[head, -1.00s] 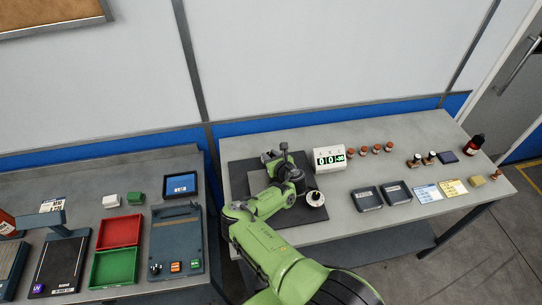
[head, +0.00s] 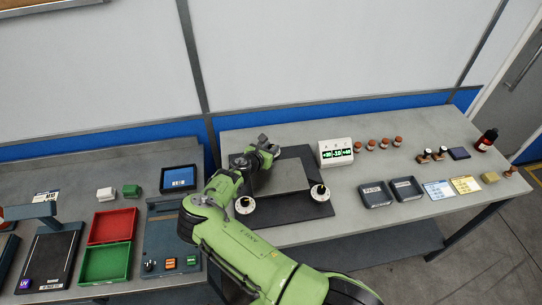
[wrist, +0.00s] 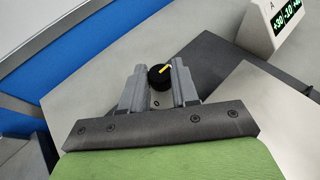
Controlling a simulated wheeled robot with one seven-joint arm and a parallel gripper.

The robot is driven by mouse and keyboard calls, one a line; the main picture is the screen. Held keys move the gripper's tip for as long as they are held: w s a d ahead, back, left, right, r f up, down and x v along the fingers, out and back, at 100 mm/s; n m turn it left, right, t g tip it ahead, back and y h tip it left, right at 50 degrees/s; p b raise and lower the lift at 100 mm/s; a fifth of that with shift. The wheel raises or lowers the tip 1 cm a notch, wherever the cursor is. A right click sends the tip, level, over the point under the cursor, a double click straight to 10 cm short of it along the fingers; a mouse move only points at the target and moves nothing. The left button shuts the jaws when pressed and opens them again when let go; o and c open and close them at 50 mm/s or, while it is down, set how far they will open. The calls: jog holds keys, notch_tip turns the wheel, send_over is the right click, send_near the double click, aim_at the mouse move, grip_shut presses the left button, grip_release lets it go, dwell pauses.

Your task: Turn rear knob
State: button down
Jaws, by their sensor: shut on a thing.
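The rear knob (wrist: 159,77) is black with a yellow mark on top. In the wrist view it sits between the tips of my gripper (wrist: 160,90), which is shut on it. In the head view my gripper (head: 264,143) is over the back of the plate (head: 275,178), and the rear knob cannot be made out there.
A white display box (head: 335,152) with green digits stands right of the plate. Dark trays (head: 376,194), cards and several small bottles are further right. Another bench at the left holds a red tray (head: 113,226) and a green tray (head: 107,263).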

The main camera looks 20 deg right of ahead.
jog(key=m+g+b, duration=0.1)
jog(key=b, duration=0.1)
jog(key=m+g+h+b, duration=0.1)
jog(key=b, duration=0.1)
jog(key=f+m+g+h+b, duration=0.1)
jog(key=b, duration=0.1)
jog(key=shift+w+a+g+b, duration=0.15)
jog(key=shift+w+g+b, duration=0.15)
jog(key=shift+b, duration=0.1)
jog(key=m+g+b, duration=0.1)
jog(key=b, duration=0.1)
jog(key=m+g+h+b, duration=0.1)
jog(key=shift+r+b, duration=0.25)
jog(key=shift+b, duration=0.15)
jog(key=shift+m+b, duration=0.3)
jog(key=shift+m, duration=0.1)
jog(key=shift+r+g+b, duration=0.2)
jog(key=shift+g+b, duration=0.1)
jog(key=shift+g, duration=0.3)
jog(key=c, duration=0.8)
grip_release()
jog(key=shift+c, duration=0.2)
